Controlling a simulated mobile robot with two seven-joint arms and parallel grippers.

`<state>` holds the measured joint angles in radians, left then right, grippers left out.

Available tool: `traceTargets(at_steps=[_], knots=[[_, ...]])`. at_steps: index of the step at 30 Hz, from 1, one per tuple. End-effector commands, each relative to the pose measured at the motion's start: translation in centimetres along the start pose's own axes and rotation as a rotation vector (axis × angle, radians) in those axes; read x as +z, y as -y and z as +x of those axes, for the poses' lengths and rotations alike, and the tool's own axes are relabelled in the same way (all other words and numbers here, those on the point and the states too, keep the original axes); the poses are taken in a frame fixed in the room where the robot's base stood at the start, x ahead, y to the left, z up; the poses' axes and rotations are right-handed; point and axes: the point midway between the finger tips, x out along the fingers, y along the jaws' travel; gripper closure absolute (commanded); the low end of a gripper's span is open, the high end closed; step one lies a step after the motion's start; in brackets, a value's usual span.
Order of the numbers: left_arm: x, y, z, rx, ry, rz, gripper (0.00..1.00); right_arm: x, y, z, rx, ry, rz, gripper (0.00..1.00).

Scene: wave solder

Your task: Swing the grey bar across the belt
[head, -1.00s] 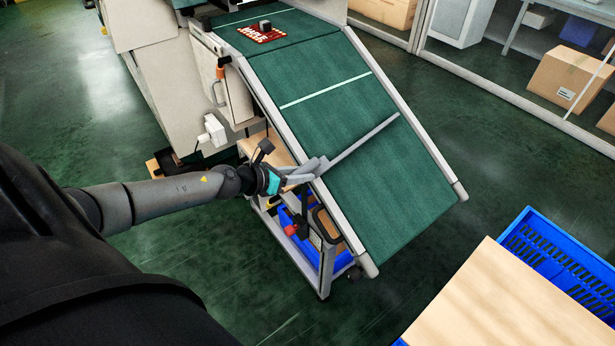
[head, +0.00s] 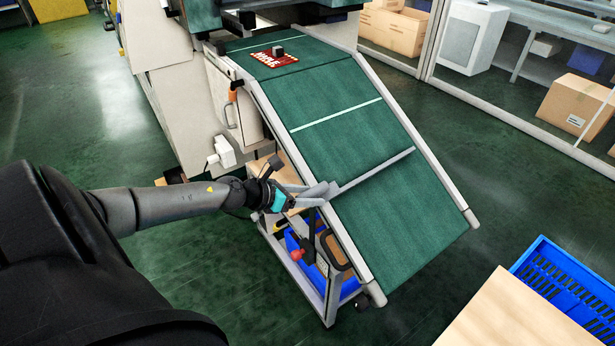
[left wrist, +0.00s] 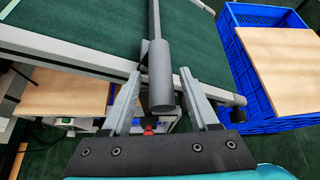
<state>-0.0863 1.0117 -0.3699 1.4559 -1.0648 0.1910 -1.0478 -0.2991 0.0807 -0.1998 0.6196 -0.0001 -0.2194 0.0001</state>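The grey bar (head: 375,170) lies across the sloping green belt (head: 385,215), from the near rail nearly to the far rail, roughly parallel to the white line. In the left wrist view the bar (left wrist: 154,20) runs away from a thick grey cylindrical end (left wrist: 160,78). My left gripper (head: 322,192) is at the bar's near end, beside the near rail. In the left wrist view its fingers (left wrist: 160,90) stand apart on both sides of the cylinder, with gaps visible. Contact with the bar cannot be made out. My right gripper is not in view.
A red board (head: 273,56) with a dark block lies at the belt's upper end. A cart (head: 330,300) with a blue bin stands below the near rail. A blue crate (head: 570,275) and a wooden board (head: 505,320) are at lower right.

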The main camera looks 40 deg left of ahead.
Motion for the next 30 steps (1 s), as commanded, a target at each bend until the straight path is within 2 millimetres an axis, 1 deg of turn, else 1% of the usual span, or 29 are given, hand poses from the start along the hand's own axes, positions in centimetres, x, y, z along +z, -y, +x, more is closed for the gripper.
traceTargets(at_steps=[8, 13, 30], knots=[[-0.1, 0.1, 0.0, -0.002, -0.002, -0.001, 0.36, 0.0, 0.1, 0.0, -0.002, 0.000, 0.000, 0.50], [-0.2, 0.1, -0.6, -0.002, -0.003, -0.003, 0.36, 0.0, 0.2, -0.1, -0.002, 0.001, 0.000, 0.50], [-0.2, 0.2, -6.0, -0.003, -0.005, -0.004, 0.36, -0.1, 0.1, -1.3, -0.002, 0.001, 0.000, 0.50]])
